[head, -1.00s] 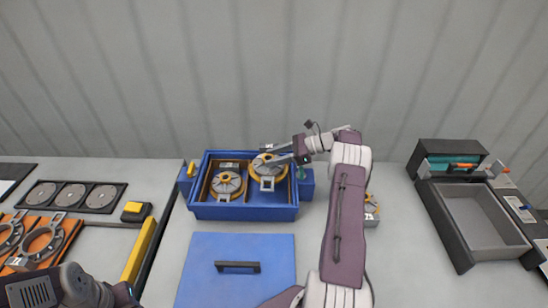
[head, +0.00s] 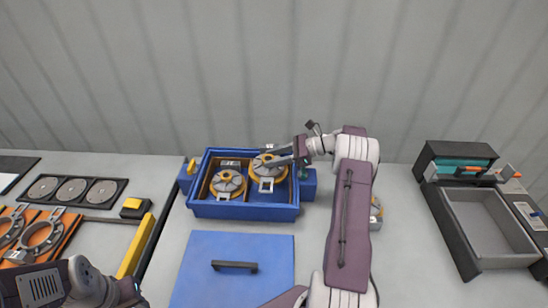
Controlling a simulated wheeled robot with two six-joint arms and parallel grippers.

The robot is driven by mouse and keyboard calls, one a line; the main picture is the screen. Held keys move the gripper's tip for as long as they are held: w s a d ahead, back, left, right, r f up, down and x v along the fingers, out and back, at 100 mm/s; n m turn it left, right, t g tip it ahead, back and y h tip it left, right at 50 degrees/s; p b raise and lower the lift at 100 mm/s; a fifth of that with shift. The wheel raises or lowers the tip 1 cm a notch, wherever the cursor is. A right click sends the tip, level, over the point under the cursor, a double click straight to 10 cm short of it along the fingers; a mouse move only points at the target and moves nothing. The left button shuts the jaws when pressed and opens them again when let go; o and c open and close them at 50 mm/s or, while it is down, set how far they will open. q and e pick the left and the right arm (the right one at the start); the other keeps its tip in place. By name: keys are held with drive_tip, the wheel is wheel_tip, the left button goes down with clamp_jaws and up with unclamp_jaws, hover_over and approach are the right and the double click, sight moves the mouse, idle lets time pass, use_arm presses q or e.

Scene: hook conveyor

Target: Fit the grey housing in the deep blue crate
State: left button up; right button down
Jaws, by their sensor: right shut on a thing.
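The deep blue crate (head: 247,213) stands open on the table in the middle, with brown dividers inside. One grey housing with a yellow rim (head: 228,185) lies in its left compartment. A second grey housing (head: 268,168) is at the right compartment, shut in the jaws of my right gripper (head: 272,156), which reaches in from the right. I cannot tell whether this housing touches the crate floor. My left arm shows at the bottom left, but its fingertips are outside the picture.
A blue lid with a dark handle (head: 236,267) lies in front of the crate. Another part (head: 376,212) is partly hidden behind my right arm. A grey bin (head: 488,226) stands at the right. Orange and dark trays (head: 72,190) lie at the left, beside a yellow bar (head: 137,246).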

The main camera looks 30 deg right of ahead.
drive_tip(key=shift+a, duration=0.1)
drive_tip(key=shift+w+d+f, duration=0.1)
drive_tip(key=shift+d+f, duration=0.35)
drive_tip(key=shift+d, duration=0.05)
idle(0.5)
drive_tip(key=shift+f+b, duration=0.55)
drive_tip(key=shift+f, duration=0.45)
idle(0.4)
drive_tip(key=shift+r, duration=0.1)
drive_tip(key=shift+r+p, duration=1.55)
drive_tip(key=shift+r, duration=0.15)
